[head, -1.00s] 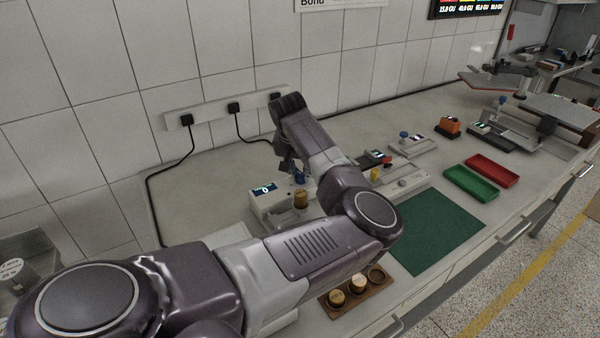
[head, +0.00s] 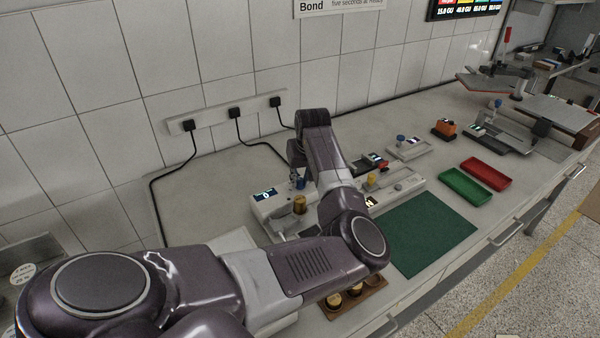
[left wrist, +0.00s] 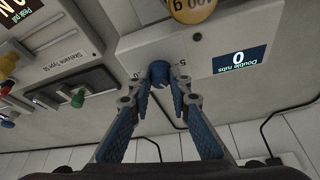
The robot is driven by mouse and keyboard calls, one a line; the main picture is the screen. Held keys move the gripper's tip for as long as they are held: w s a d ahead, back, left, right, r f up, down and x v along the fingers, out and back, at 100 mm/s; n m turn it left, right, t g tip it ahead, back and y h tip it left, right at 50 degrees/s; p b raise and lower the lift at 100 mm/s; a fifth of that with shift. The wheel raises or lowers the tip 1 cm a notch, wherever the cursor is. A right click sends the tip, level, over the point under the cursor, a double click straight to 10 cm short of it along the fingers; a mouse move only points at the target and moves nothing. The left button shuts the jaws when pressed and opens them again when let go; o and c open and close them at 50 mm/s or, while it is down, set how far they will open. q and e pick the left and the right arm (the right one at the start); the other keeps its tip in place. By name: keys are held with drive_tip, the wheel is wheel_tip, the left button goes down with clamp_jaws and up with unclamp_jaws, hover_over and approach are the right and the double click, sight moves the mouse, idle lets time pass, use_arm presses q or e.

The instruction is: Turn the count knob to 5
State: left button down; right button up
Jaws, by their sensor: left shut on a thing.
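The count knob (left wrist: 160,72) is a small blue knob on a pale device (head: 268,206). In the left wrist view the small marks 0 and 5 show on either side of it, upside down. The device's display (left wrist: 239,60) reads 0 with the words Double rubs. My left gripper (left wrist: 160,81) is shut on the knob, with blue-padded fingers on both sides of it. In the head view the left gripper (head: 297,181) reaches down at the back of the device. The knob's exact pointer direction is too small to tell. My right gripper is not in view.
A brass-coloured weight (head: 300,204) stands on the device close to the knob. A second pale device (head: 402,180) is to the right. Further right are a green mat (head: 425,235), a green tray (head: 466,193) and a red tray (head: 490,178). A wall socket strip (head: 215,119) is behind.

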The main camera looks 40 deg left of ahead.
use_arm(q)
drive_tip(key=n+g, duration=0.1)
drive_tip(key=n, duration=0.2)
drive_tip(key=shift+w+y, duration=0.15)
drive_tip(key=shift+y, duration=0.15)
drive_tip(key=n+g, duration=0.1)
drive_tip(key=n, duration=0.1)
drive_tip(key=shift+w+n+b, duration=0.1)
drive_tip(key=shift+n+b, duration=0.2)
drive_tip(key=shift+b, duration=0.1)
drive_tip(key=n+b, duration=0.1)
drive_tip(key=n+g+b, duration=0.1)
drive_tip(key=n+b, duration=0.1)
drive_tip(key=shift+w+f+n, duration=0.15)
drive_tip(key=shift+n, duration=0.15)
drive_tip(key=shift+w+r+n+g+b, duration=0.15)
drive_tip(key=shift+n+g+b, duration=0.65)
drive_tip(key=shift+n+b, duration=0.8)
drive_tip(key=shift+r, duration=0.1)
drive_tip(key=c, duration=1.8)
unclamp_jaws()
